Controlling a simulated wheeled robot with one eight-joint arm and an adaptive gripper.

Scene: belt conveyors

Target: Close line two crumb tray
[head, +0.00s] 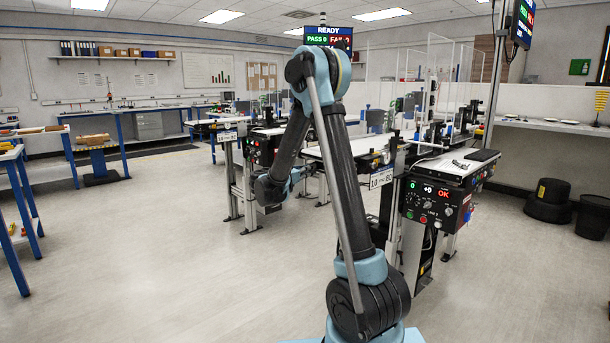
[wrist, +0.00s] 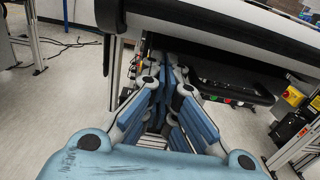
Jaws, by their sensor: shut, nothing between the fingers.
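My gripper (wrist: 172,74) is shut and empty in the wrist view. Its blue-padded fingers point in under a conveyor with a white belt (wrist: 225,22). A dark bar-like housing (wrist: 235,92) with small coloured buttons hangs below that belt, right of the fingers. I cannot make out the crumb tray for certain; the space under the belt is dark and partly covered by the fingers. In the head view my wrist (head: 275,188) is low, left of the near conveyor (head: 335,150), and the fingers are not distinguishable. I cannot tell which conveyor is line two.
A control box (head: 435,205) with lit displays and buttons is at the near conveyor's right end. Another control box (head: 260,150) is further left. Metal legs (wrist: 112,70) stand left of the fingers. Open floor (head: 180,240) lies to the left.

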